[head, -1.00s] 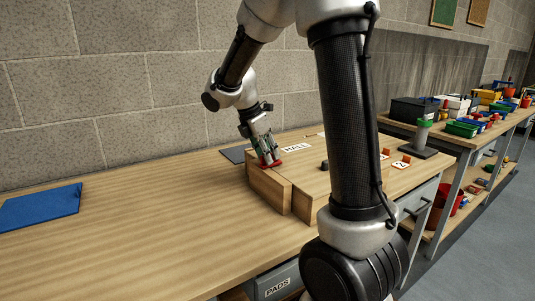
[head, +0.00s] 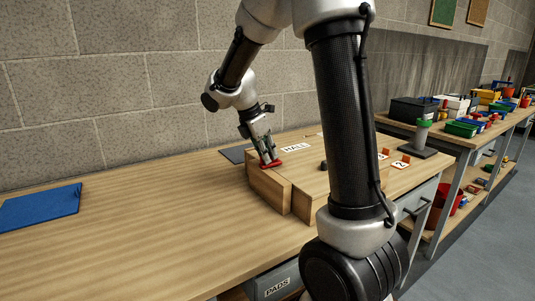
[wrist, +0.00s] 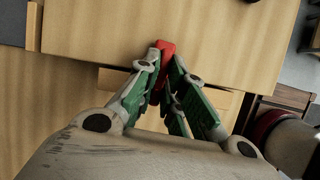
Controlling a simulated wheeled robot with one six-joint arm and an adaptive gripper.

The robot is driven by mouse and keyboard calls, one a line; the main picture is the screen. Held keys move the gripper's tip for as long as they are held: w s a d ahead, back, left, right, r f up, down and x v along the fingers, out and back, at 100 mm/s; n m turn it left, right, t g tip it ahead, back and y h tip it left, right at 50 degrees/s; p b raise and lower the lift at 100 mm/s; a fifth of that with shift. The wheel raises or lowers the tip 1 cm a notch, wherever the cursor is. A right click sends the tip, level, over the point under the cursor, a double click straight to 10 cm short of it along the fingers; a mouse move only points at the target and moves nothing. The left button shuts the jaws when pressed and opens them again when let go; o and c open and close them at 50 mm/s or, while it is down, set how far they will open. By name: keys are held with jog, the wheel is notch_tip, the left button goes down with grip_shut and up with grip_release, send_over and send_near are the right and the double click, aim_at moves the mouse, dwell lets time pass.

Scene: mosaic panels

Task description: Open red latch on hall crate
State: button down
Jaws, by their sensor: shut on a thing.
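The hall crate (head: 270,187) is a wooden box on the bench, with a white "HALL" label (head: 295,147) on its top. The red latch (head: 271,164) lies on the crate's top near its left end. My gripper (head: 266,160) points down at the latch and is shut on it. In the wrist view the red latch (wrist: 166,47) shows between the green-padded fingertips of my gripper (wrist: 162,75), close to the crate's edge. The fingers hide part of the latch.
A blue mat (head: 40,207) lies on the bench at the left. A dark flat panel (head: 237,154) lies behind the crate. Orange tabs with number labels (head: 401,162) are at the right.

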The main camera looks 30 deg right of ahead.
jog(key=m, duration=0.2)
jog(key=m+g, duration=0.1)
jog(key=m, duration=0.1)
jog(key=shift+s+g, duration=0.2)
jog(key=shift+g, duration=0.1)
jog(key=m, duration=0.2)
jog(key=m+g+y, duration=0.1)
jog(key=shift+s+a+m, duration=0.15)
jog(key=shift+s+m, duration=0.05)
jog(key=shift+m, duration=0.2)
jog(key=m, duration=0.2)
jog(key=m+g+y, duration=0.1)
jog(key=m, duration=0.1)
jog(key=shift+s+a+y, duration=0.15)
jog(key=shift+a+y, duration=0.05)
jog(key=shift+y, duration=0.1)
jog(key=shift+s+a+m+g+y, duration=0.1)
jog(key=shift+m+y, duration=0.15)
jog(key=shift+m, duration=0.5)
jog(key=shift+w+a+m+g+y, duration=0.1)
jog(key=shift+m+y, duration=0.1)
jog(key=shift+m, duration=0.5)
jog(key=shift+s+a+m+g+y, duration=0.1)
jog(key=shift+m+y, duration=0.15)
jog(key=shift+m, duration=0.5)
jog(key=c, duration=1.5)
grip_release()
